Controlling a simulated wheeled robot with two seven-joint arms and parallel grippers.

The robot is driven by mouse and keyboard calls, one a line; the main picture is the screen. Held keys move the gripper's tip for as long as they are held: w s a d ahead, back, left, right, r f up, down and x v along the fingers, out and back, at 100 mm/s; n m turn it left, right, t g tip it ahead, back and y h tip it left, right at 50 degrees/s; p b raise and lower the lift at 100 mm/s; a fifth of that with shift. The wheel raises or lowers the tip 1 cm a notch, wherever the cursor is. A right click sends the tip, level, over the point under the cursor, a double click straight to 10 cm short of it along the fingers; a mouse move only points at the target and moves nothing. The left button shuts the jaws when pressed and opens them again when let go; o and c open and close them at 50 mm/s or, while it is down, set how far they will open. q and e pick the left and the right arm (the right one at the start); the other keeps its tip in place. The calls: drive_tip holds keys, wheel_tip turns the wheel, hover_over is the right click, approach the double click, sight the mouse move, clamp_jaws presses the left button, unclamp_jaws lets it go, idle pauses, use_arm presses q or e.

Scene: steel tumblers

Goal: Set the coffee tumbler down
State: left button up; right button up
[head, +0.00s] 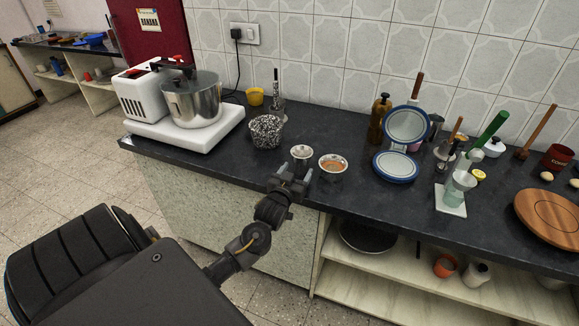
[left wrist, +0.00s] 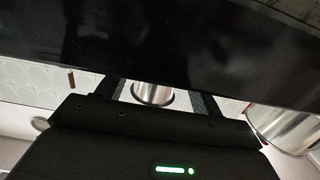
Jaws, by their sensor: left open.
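My left gripper (head: 290,175) is open at the front edge of the dark counter. Just beyond its fingers stands a small steel tumbler with a pale top (head: 301,152), upright on the counter. A second round vessel with orange-brown contents (head: 333,162) stands to its right. I cannot tell for sure which of the two is the coffee tumbler. In the left wrist view a shiny steel tumbler (left wrist: 153,94) shows between the two open fingers; whether they touch it is unclear. My right gripper is in neither view.
An open shelf lies below.

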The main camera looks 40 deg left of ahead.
use_arm(q)
drive_tip(key=v, duration=1)
drive_tip(key=shift+d+f, duration=0.1)
drive_tip(key=s+d+f+m+g+h, duration=0.1)
drive_tip(key=d+f+m+h, duration=0.1)
drive_tip(key=d+f, duration=0.45)
drive_tip(key=d+f+m+g+h, duration=0.2)
drive_tip(key=d+f, duration=0.1)
drive_tip(key=f, duration=0.7)
drive_tip(key=s+d+f+m+g+h, duration=0.15)
drive_tip(key=s+f, duration=0.25)
drive_tip(key=f, duration=0.4)
drive_tip(key=s+f+n+g+y, duration=0.15)
drive_tip(key=s+f, duration=0.25)
drive_tip(key=f, duration=0.5)
drive_tip(key=s+f+g, duration=0.3)
drive_tip(key=s+f, duration=0.3)
drive_tip(key=s, duration=0.5)
drive_tip(key=s+f+m+g+h, duration=0.1)
drive_tip(key=s+f+g, duration=0.2)
drive_tip(key=s+f, duration=0.4)
drive_tip(key=s+f+m+g, duration=0.1)
drive_tip(key=s+f+g, duration=0.2)
drive_tip(key=s+f, duration=0.4)
drive_tip(key=s, duration=0.7)
drive_tip(key=shift+s+d, duration=0.3)
drive_tip(key=shift+d, duration=0.05)
